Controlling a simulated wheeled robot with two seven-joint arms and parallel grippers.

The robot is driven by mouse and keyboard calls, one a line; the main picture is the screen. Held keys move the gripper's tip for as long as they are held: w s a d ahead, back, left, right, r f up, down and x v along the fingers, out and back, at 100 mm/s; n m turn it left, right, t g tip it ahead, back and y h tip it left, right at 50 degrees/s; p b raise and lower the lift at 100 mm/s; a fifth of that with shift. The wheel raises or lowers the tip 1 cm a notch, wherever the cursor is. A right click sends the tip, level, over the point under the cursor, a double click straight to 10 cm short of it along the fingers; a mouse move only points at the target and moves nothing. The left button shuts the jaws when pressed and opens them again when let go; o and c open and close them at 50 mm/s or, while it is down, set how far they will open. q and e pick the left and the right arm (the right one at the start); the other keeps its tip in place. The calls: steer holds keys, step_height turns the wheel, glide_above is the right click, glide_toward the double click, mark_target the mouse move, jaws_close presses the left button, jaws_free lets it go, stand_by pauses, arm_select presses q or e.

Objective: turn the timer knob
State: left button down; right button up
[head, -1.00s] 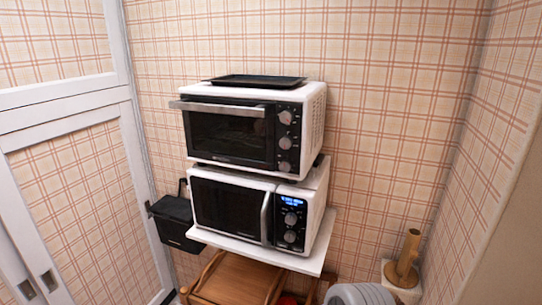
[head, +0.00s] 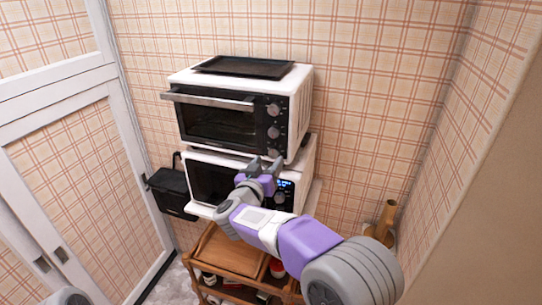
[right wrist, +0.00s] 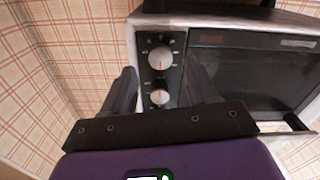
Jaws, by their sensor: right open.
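The toaster oven (head: 297,88) stands above the microwave (head: 205,180), with a column of three knobs on its right side. The top knob (head: 273,110), middle knob (head: 273,132) and bottom knob (head: 273,153) show in the head view; I cannot read which is the timer. My right gripper (head: 265,167) is open and empty, just below and in front of the bottom knob. The right wrist view is upside down to the oven; there the open fingers (right wrist: 162,75) flank the knob column, apart from the two visible knobs. My left gripper is out of view.
A black tray (head: 243,67) lies on the oven. The oven door handle (head: 207,101) sticks out at the front. A black bin (head: 171,190) hangs left of the microwave, and a wooden cart (head: 232,252) stands below. A white door is at left.

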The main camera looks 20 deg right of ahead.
mark_target(273, 154)
steer(key=shift+x, duration=1.8)
steer(key=c, duration=1)
steer(key=shift+c, duration=0.2)
